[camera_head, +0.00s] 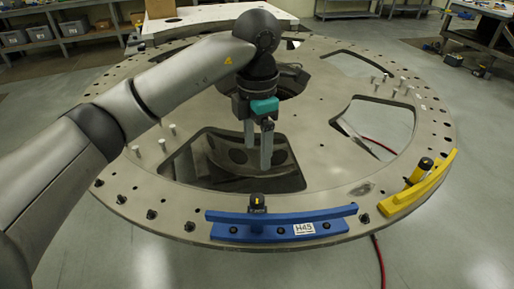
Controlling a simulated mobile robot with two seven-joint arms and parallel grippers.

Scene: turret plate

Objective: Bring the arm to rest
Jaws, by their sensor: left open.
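My left arm comes in from the left and reaches over the round metal turret plate (330,183). My left gripper (259,160) points down, with its two fingers apart and nothing between them. It hangs over or near the cutout (210,172) at the plate's near left; its exact height cannot be told. A blue bracket (265,230) with a white "H45" label lies along the plate's near rim, with a small black fitting with a yellow top (257,203) at it. My right gripper is not in view.
A yellow bracket (405,195) lies on the right rim, with a black and yellow tool (421,170) at it. Metal pins (390,82) stand on the plate. A red hose (378,262) runs along the floor. Shelves (55,40) and a workbench (485,30) stand behind.

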